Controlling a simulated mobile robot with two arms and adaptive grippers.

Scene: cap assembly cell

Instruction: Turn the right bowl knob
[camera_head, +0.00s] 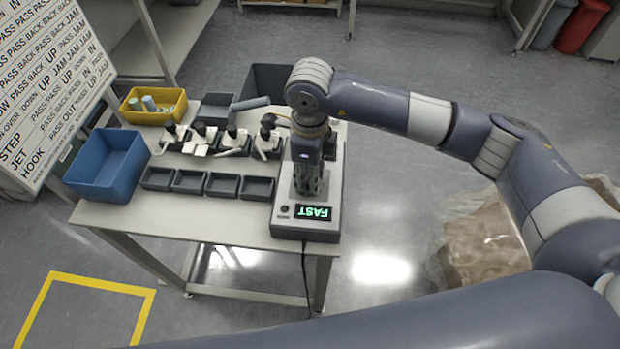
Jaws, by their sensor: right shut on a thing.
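A long grey control box (336,190) stands at the right end of the table. Its front display (314,213) shows green letters that read FAST upside down from here, with a small dark round button (284,209) beside it. My right gripper (308,190) comes straight down onto the top of the box, behind the display. It is shut on the knob there, which the fingers hide. My left gripper is not in view.
A row of dark trays (206,184) and several small presses (234,140) stand left of the box. A blue bin (104,165) and a yellow bin (153,106) stand at the table's left end. A cable (305,275) hangs off the front edge.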

